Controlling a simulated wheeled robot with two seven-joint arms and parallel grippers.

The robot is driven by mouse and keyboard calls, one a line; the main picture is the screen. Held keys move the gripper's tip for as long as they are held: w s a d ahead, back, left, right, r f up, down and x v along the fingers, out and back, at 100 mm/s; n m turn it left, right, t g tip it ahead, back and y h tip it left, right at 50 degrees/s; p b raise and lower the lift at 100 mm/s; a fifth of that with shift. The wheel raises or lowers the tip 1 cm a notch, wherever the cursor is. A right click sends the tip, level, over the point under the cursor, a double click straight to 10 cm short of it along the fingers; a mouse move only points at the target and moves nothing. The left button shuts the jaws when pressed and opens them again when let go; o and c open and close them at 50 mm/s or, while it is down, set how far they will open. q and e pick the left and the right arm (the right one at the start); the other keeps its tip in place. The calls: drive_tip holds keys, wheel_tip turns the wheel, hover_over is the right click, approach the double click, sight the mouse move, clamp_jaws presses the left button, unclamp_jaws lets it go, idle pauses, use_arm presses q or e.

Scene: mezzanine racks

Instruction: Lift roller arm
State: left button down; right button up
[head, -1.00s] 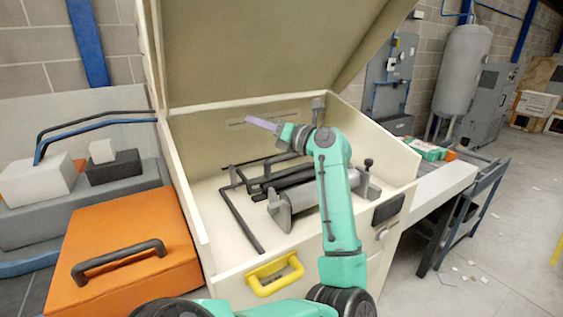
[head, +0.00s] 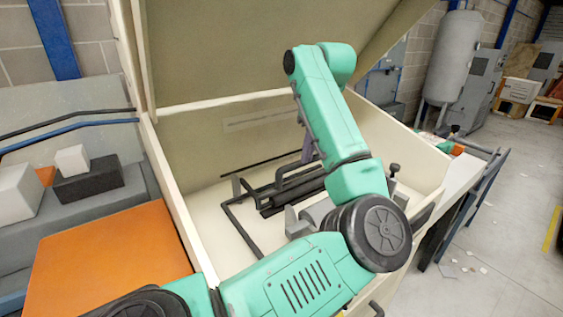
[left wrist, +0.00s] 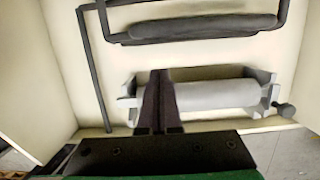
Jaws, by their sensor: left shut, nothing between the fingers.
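The open cream box holds a grey metal roller (head: 316,212) on end brackets, with a dark knob at its right end; it also shows in the left wrist view (left wrist: 225,96). Behind it lies a dark bent-bar arm (head: 232,222) with a black padded bar, seen in the left wrist view (left wrist: 200,27). My left gripper (left wrist: 160,76) is shut and empty, its fingers pointing into the box. In the wrist view they overlap the left part of the grey roller; contact cannot be told. In the head view my arm hides much of the roller and gripper. My right gripper is not in view.
The cream box (head: 175,190) has a raised lid (head: 230,50) above my arm. An orange case (head: 105,255) stands left of it, with white and dark blocks behind. A bench and blue rail stand at right.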

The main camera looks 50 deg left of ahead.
sight(296, 168)
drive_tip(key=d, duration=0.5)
use_arm(q)
drive_tip(key=d+p+x, duration=0.2)
drive_tip(key=p+x, duration=0.1)
drive_tip(key=x, duration=0.6)
drive_tip(key=a+p, duration=0.1)
drive_tip(key=a+r, duration=0.1)
drive_tip(key=a+r+p, duration=0.1)
drive_tip(key=a, duration=0.1)
drive_tip(key=shift+a+p, duration=0.1)
drive_tip(key=shift+p, duration=0.25)
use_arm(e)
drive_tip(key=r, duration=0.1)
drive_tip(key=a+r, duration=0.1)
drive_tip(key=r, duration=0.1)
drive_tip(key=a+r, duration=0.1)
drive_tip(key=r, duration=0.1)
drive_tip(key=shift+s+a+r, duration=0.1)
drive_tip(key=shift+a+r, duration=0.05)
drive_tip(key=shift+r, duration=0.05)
